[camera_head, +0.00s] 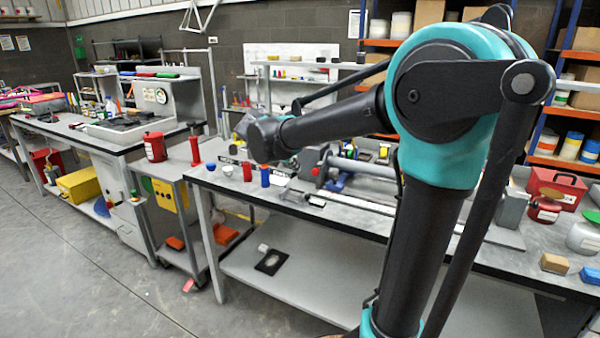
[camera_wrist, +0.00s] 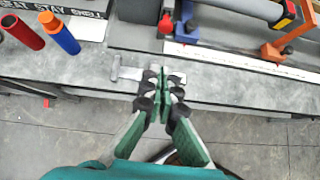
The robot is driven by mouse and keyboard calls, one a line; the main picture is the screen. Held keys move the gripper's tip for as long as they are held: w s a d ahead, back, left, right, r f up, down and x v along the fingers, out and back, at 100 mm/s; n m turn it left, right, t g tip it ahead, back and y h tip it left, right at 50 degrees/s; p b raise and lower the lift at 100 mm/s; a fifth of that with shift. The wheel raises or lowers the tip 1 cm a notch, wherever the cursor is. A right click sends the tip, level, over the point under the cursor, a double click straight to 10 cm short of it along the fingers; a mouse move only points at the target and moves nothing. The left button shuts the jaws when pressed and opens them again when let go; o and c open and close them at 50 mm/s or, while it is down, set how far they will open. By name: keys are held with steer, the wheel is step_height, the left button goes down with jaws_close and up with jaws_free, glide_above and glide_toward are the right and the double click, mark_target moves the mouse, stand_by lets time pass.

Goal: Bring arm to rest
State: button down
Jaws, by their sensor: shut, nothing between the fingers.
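My gripper (camera_wrist: 168,92) is shut and empty in the wrist view, with its green-padded fingers together. It hangs in front of and above the front edge of the grey workbench (camera_wrist: 240,85). A caliper-like metal tool (camera_wrist: 130,72) lies on the bench just behind the fingertips. I cannot tell the height gap between them. In the head view my arm is raised and stretches left across the bench, and its far end is over the bench's left part. The gripper fingers are hard to make out there.
A red cylinder (camera_wrist: 22,32) and a blue cylinder (camera_wrist: 60,33) stand on the bench, left of my gripper. A long tool with an orange clamp (camera_wrist: 275,48) lies to the right. A red box (camera_head: 556,188) stands at the bench's right end. Open floor (camera_head: 90,270) lies in front.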

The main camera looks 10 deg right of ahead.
steer(key=shift+s+a+r, duration=0.3)
steer(key=shift+r, duration=0.1)
steer(key=s+d+f+m+g+y, duration=0.1)
steer(key=s+d+f+m+y, duration=0.2)
steer(key=s+f+m, duration=0.8)
steer(key=s+d+f+m+g+y, duration=0.1)
steer(key=s+d+f+m+y, duration=0.2)
steer(key=s+f+m, duration=0.9)
steer(key=s+d+m, duration=0.2)
steer(key=d+m, duration=0.1)
steer(key=m, duration=0.2)
steer(key=shift+s+f+g, duration=0.25)
steer(key=shift+f+g, duration=0.05)
steer(key=shift+g, duration=0.1)
steer(key=shift+d, duration=0.2)
